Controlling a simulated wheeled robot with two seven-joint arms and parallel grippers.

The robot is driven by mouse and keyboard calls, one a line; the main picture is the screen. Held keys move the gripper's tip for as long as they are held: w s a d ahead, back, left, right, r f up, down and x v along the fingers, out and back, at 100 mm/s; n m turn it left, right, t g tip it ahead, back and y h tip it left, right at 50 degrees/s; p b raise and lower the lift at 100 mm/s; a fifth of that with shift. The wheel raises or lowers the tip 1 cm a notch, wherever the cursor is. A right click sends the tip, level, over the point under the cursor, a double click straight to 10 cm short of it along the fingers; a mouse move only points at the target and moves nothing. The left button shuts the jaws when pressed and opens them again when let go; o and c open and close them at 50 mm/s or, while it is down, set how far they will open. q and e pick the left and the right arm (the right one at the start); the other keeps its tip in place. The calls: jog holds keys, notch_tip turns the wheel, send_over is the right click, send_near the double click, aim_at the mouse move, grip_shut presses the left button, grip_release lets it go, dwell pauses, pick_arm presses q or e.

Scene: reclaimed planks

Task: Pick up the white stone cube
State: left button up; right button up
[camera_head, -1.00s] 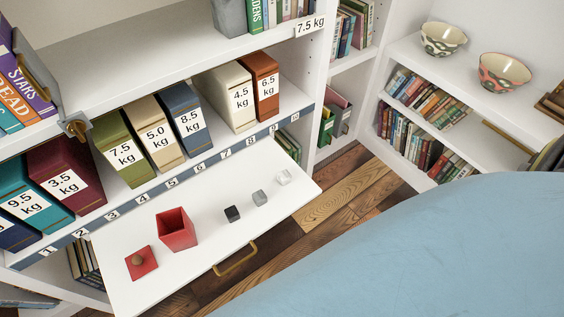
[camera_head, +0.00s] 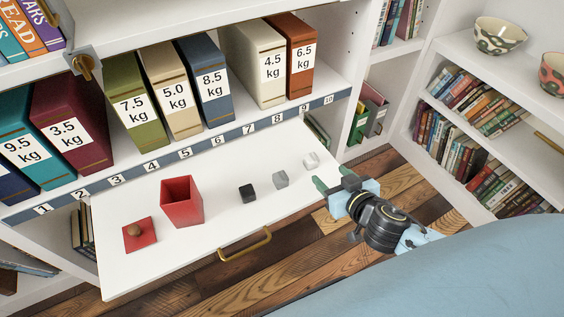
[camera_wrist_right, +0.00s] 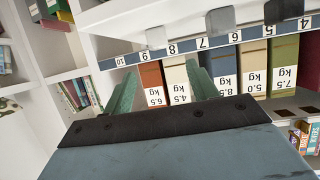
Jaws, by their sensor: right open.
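The white stone cube (camera_head: 311,159) sits near the right end of the white pull-out board (camera_head: 225,222). It also shows in the right wrist view (camera_wrist_right: 156,38), near the upper edge of that upside-down picture. My right gripper (camera_head: 332,178) is open and empty, its two green fingers at the board's right end, just right of and nearer than the cube, not around it. In the right wrist view the fingers (camera_wrist_right: 160,90) are spread apart with nothing between them. My left gripper is not in view.
A grey cube (camera_head: 281,180) and a black cube (camera_head: 247,193) lie left of the white one. A red open box (camera_head: 182,204) and a red lid (camera_head: 139,235) stand farther left. Weight-labelled binders line the shelf behind. A brass handle (camera_head: 245,244) is on the board's front.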

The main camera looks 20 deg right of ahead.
aim_at(309, 157)
jog(key=b+x, duration=0.1)
jog(key=x, duration=0.6)
jog(key=shift+w+b, duration=0.15)
jog(key=shift+b, duration=0.2)
jog(key=shift+f+b+x, duration=0.15)
jog(key=shift+b+x, duration=0.35)
jog(key=shift+x, duration=0.75)
jog(key=shift+f+b+x, duration=0.15)
jog(key=shift+b+x, duration=0.3)
jog(key=shift+x, duration=0.75)
jog(key=shift+w+d+f, duration=0.1)
jog(key=shift+w+f, duration=0.1)
jog(key=shift+w, duration=0.1)
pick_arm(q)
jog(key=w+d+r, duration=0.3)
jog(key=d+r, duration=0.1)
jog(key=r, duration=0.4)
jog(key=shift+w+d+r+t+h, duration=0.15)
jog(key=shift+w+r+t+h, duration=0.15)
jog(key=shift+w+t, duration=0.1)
pick_arm(e)
jog(key=shift+c, duration=0.5)
jog(key=c, duration=1)
jog(key=shift+r, duration=0.1)
